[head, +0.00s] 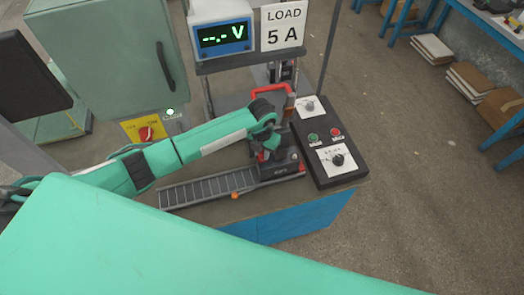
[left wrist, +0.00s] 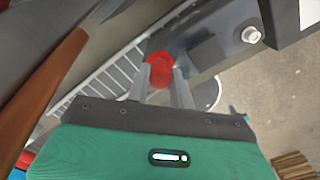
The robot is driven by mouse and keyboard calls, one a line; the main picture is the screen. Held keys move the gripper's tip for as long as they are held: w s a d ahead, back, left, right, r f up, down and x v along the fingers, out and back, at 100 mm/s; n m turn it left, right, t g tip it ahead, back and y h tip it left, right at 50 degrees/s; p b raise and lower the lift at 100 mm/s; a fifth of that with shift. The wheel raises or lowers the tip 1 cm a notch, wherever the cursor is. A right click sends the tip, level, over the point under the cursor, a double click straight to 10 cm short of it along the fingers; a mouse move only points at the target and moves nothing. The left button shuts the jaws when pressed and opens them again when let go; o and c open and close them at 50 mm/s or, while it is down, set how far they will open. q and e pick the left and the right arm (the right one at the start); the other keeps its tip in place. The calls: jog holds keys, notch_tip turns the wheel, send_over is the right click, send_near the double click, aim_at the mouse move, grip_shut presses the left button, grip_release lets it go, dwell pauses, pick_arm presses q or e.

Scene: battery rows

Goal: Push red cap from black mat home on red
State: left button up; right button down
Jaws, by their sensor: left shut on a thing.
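My left gripper (left wrist: 160,78) is shut on a red cap (left wrist: 158,63) in the left wrist view. The cap is round and translucent at the fingertips and sits over the edge of a dark battery top (left wrist: 192,32). I cannot tell whether it touches a post under it. A bare silver post (left wrist: 251,35) stands at the other end of that top. In the head view my left gripper (head: 267,152) points down at the dark battery (head: 284,168), and the cap is mostly hidden. I cannot make out the black mat. My right gripper is not in view.
A slatted grey rack (head: 205,189) runs left from the battery along the bench. A black control box (head: 330,155) with buttons and a dial stands close on the right. A meter reading "--.- V" (head: 222,38) is behind. A small orange piece (head: 235,196) lies at the rack's front edge.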

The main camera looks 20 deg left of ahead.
pick_arm(q)
jog(key=shift+f+b, duration=0.4)
jog(key=shift+f, duration=0.1)
dwell(0.8)
jog(key=o, duration=1.5)
jog(key=shift+r, duration=0.15)
jog(key=shift+r+p, duration=2.2)
jog(key=shift+r, duration=1.2)
